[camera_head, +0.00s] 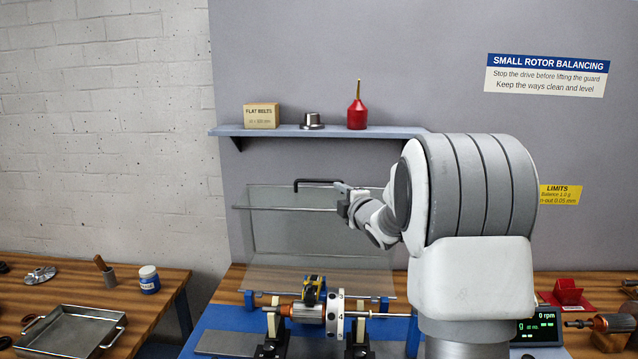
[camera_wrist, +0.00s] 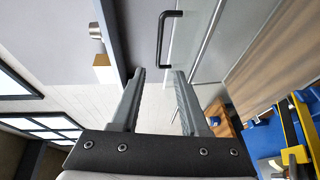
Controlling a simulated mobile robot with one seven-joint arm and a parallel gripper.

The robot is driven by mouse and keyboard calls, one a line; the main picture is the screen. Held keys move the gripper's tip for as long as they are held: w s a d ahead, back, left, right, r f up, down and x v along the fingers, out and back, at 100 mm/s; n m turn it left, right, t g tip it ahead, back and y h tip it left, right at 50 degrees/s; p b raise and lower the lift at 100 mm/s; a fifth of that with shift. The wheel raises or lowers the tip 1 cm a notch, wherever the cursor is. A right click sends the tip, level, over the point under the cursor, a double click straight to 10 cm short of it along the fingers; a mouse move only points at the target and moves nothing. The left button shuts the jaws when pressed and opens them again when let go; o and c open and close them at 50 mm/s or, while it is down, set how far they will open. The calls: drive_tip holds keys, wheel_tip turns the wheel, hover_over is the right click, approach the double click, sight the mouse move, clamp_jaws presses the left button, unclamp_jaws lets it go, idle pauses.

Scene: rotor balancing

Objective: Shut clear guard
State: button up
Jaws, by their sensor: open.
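The clear guard (camera_head: 285,235) stands raised, its panel upright behind the rotor. A black bar handle (camera_head: 315,181) is at its top edge. My gripper (camera_head: 343,197) is at the right end of the handle in the head view, the hand partly hidden by my arm. In the wrist view my gripper (camera_wrist: 160,74) is open and empty. The handle (camera_wrist: 164,40) lies just beyond the fingertips there, roughly in line with the gap. It appears not to be between the fingers; contact cannot be told.
The rotor (camera_head: 308,313) with a white numbered disc (camera_head: 335,318) rests on the stand below the guard. The display (camera_head: 538,328) reads 0 rpm. A shelf (camera_head: 290,131) above holds a box (camera_head: 261,116), a metal part (camera_head: 312,121) and a red bottle (camera_head: 357,114).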

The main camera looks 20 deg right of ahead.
sight(319, 182)
drive_tip(key=w+p, duration=0.1)
drive_tip(key=w, duration=0.4)
drive_tip(key=w+f+p, duration=0.1)
drive_tip(key=w+p, duration=0.1)
drive_tip(key=w, duration=0.4)
drive_tip(key=w+p, duration=0.2)
drive_tip(key=w, duration=0.4)
drive_tip(key=shift+f, duration=0.4)
clamp_jaws()
idle(0.8)
